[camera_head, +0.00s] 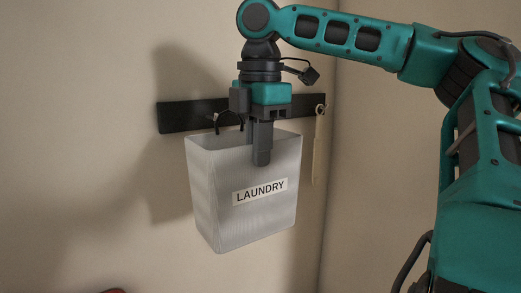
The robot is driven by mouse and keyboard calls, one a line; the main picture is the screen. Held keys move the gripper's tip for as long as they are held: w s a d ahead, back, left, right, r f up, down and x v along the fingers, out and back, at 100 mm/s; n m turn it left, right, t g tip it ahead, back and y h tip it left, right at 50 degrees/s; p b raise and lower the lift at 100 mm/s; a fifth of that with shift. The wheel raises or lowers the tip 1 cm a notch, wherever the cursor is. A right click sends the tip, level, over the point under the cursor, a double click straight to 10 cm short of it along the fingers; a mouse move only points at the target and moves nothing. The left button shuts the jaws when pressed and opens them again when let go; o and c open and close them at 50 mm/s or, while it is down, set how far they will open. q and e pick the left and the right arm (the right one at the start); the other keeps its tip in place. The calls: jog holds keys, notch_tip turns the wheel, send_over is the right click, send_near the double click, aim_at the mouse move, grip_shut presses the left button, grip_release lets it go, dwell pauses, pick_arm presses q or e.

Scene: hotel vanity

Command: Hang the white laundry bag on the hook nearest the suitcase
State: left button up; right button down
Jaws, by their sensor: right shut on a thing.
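The white laundry bag (240,215), with a "LAUNDRY" label on its front, is held upright in front of the wall. My right gripper (262,158) points down and is shut on the bag at its top front rim. The dark hook rail (180,116) is on the wall behind the bag's top. The gripper and bag hide the middle of the rail. My left gripper is not in view. No suitcase can be made out.
A long, thin beige thing (318,150) hangs at the rail's right end, close to the bag and the wall corner. The wall left of the bag is bare.

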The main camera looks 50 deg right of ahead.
aim_at(233, 145)
jog(key=shift+w+d+f, duration=0.1)
jog(key=shift+w+d, duration=0.3)
jog(key=shift+w, duration=0.85)
jog(key=shift+w+d+f, duration=0.15)
jog(key=shift+w+d, duration=0.2)
jog(key=shift+w, duration=0.85)
jog(key=shift+w+d+f, duration=0.1)
jog(key=shift+w+d, duration=0.3)
jog(key=shift+w, duration=0.85)
jog(key=shift+w+d+f, duration=0.15)
jog(key=shift+w+f, duration=0.3)
jog(key=shift+w, duration=0.15)
jog(key=c, duration=1.2)
grip_release()
jog(key=shift+o, duration=0.2)
notch_tip(233, 145, up, 13)
jog(key=shift+s, duration=0.3)
jog(key=shift+f, duration=0.1)
